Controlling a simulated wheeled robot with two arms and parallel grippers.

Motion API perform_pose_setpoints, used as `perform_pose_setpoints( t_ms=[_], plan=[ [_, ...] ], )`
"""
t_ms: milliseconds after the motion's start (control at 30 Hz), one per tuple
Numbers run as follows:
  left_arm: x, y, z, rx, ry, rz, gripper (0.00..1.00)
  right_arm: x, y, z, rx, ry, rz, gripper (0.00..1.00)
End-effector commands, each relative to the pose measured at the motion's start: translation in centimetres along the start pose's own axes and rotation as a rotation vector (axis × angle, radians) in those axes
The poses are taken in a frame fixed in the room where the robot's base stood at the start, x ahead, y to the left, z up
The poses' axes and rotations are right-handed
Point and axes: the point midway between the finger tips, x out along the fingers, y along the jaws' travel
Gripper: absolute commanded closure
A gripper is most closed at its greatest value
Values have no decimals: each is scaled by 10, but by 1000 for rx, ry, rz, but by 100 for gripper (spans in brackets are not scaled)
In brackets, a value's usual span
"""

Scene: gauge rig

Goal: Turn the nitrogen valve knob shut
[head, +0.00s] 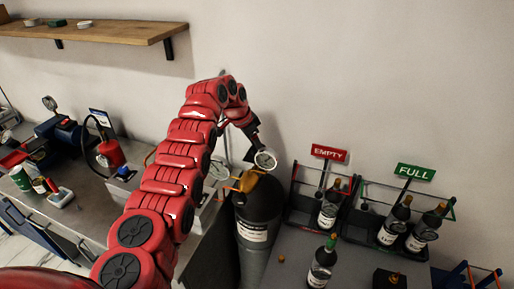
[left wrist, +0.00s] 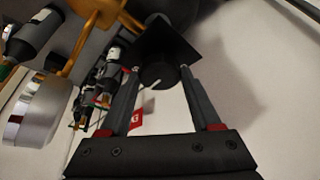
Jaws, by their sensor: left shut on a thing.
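The valve knob (left wrist: 160,76) is a dark round knob with a pale line on it, in the left wrist view. My left gripper (left wrist: 158,72) is shut on it, one finger on each side. In the head view my left gripper (head: 251,153) reaches down to the top of a dark gas cylinder (head: 258,215) with a white label; the knob is hard to make out there. A round silver gauge (head: 265,160) sits beside the gripper, and it also shows in the left wrist view (left wrist: 36,112) on orange-brown fittings (left wrist: 98,12). My right gripper is not in view.
Right of the cylinder, bottle racks with a red EMPTY sign (head: 329,153) and a green FULL sign (head: 416,172) hold several dark bottles. One bottle (head: 321,265) stands in front. A bench (head: 90,205) with equipment lies left; a wooden shelf (head: 95,33) hangs above.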

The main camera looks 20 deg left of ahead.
Motion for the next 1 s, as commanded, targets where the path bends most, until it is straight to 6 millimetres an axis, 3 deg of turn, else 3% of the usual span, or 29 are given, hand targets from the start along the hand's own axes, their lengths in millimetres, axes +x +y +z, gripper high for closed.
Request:
perform_pose_setpoints(
  t_ms=[833,867,1000],
  plan=[
    [1,0,0,69,-3,30,92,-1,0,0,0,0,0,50],
    [1,0,0,69,-3,30,32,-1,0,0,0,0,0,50],
    [1,0,0,69,-2,30,7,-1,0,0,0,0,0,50]
  ],
)
